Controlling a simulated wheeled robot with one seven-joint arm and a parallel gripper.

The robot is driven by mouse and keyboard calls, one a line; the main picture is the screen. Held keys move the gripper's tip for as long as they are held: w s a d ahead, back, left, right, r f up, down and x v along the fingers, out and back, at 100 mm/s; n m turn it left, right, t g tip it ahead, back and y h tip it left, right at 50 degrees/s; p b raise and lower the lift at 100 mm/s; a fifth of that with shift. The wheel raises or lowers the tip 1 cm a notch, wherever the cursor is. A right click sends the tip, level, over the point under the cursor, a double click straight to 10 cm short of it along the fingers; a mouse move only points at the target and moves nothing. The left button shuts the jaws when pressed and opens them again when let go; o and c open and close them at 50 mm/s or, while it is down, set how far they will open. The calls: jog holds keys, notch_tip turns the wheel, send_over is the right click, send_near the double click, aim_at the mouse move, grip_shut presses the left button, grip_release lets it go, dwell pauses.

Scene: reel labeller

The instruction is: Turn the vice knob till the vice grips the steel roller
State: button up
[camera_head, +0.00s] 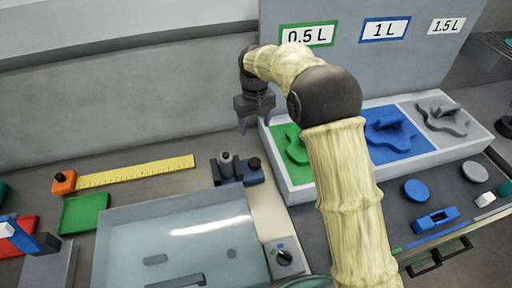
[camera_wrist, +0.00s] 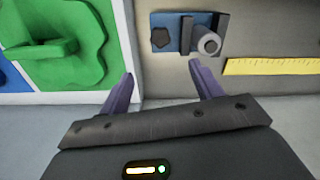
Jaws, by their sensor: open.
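The vice (camera_head: 232,182) is a small blue block with dark upright jaws on the grey bench; its blue plate also shows in the wrist view (camera_wrist: 172,20). The steel roller (camera_head: 227,163) stands upright between the jaws, its ring-shaped end (camera_wrist: 208,43) facing the wrist camera. Whether both jaws touch it, I cannot tell. The black vice knob (camera_head: 254,163) is on the right of the vice in the head view and at its left end in the wrist view (camera_wrist: 160,39). My gripper (camera_head: 255,122) is open and empty, above and behind the vice, apart from the knob; its purple fingers (camera_wrist: 161,71) point down.
A white tray (camera_head: 301,197) with green, blue and grey shaped sections stands right of the vice. A yellow ruler (camera_head: 135,172) lies to the left. A clear-topped box (camera_head: 180,240) and a small dial unit (camera_head: 284,255) are in front. Bare bench lies around the vice's back.

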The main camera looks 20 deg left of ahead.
jog(key=shift+s+a, duration=0.1)
jog(key=p, duration=0.3)
send_near(255, 162)
notch_tip(255, 162, down, 8)
jog(key=shift+f, duration=0.25)
dwell(0.3)
jog(key=c, duration=1)
